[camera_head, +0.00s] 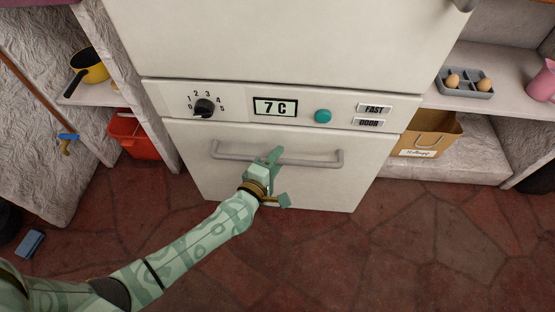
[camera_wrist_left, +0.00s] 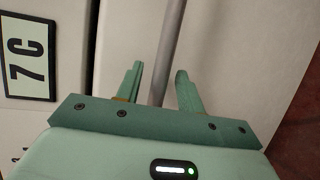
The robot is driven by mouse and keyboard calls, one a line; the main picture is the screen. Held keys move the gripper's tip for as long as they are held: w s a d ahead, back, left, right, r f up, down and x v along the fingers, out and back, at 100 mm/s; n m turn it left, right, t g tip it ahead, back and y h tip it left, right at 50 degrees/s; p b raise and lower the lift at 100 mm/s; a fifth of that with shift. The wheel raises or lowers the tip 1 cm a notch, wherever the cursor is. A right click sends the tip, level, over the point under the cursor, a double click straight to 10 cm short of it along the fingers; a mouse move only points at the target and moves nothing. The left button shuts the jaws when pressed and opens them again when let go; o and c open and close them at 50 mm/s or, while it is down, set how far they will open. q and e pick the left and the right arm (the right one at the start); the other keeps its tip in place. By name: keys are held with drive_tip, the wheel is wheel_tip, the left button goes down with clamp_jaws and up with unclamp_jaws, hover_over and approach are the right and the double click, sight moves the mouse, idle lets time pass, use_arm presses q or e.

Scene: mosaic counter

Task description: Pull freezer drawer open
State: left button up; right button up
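The freezer drawer (camera_head: 220,180) is the white lower front of the fridge, under the control panel. It looks shut, with a thin dark seam along its top. Its grey bar handle (camera_head: 325,162) runs across the upper part of the front. My left gripper (camera_head: 279,174) is at the middle of the handle. In the left wrist view the fingers of my left gripper (camera_wrist_left: 160,75) are open, with the handle bar (camera_wrist_left: 168,50) lined up between them and gaps on both sides. How deep the bar sits between them is unclear. My right gripper is not in view.
The control panel (camera_head: 235,107) has a black dial, a "7 C" display and a teal button. A red bin (camera_head: 133,140) stands left, and a paper bag (camera_head: 425,138) and an egg tray (camera_head: 466,85) right. The stone floor (camera_head: 400,240) before the drawer is clear except for my arm.

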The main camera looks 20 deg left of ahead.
use_arm(q)
drive_tip(key=shift+w, duration=0.1)
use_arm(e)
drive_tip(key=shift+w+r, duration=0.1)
use_arm(q)
clamp_jaws()
